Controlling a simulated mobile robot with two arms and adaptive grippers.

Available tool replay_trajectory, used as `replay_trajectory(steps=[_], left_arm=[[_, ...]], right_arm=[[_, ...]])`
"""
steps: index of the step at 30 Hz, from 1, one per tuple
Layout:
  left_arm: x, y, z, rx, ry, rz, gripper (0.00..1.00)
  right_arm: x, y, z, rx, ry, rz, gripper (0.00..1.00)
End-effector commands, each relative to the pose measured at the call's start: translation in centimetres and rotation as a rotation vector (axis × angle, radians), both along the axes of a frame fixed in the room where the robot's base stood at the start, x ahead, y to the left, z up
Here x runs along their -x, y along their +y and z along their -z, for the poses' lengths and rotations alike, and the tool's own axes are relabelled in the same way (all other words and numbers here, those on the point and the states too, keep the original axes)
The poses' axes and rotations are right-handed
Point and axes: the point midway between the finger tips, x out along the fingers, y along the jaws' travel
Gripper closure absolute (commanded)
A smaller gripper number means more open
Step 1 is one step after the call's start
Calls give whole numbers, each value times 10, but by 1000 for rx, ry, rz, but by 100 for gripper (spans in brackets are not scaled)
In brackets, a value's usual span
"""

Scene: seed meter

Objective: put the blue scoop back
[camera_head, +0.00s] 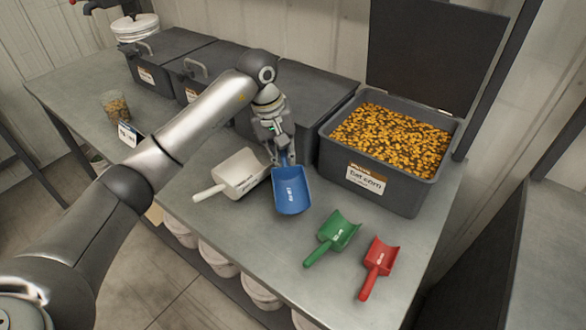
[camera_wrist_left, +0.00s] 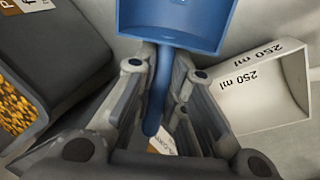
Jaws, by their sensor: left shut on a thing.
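The blue scoop (camera_head: 291,190) is at the middle of the bench, its bowl toward the front and its handle toward the bins. My left gripper (camera_head: 284,157) is shut on the scoop's handle. In the left wrist view the blue handle (camera_wrist_left: 160,85) runs between the two fingers (camera_wrist_left: 163,105), with the bowl at the top. I cannot tell whether the scoop touches the bench. My right gripper is in neither view.
A white scoop (camera_head: 238,174) lies just left of the blue one. A green scoop (camera_head: 333,236) and a red scoop (camera_head: 378,264) lie to the front right. An open corn bin (camera_head: 370,183) stands at right, with closed dark bins (camera_head: 312,88) behind. A cup (camera_head: 116,106) stands at left.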

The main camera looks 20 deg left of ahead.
Motion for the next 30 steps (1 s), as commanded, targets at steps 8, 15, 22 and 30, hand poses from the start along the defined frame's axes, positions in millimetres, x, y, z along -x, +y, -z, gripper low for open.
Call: replay_trajectory(steps=[8, 15, 22, 30], left_arm=[[-6, -17, 21, 2, 2, 2, 100], [-7, -18, 49, 1, 2, -1, 100], [-8, -17, 54, -1, -2, 1, 100], [-7, -17, 56, -1, -2, 1, 80]], right_arm=[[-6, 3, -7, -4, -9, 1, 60], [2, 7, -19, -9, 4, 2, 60], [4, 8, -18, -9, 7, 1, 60], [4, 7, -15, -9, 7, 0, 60]])
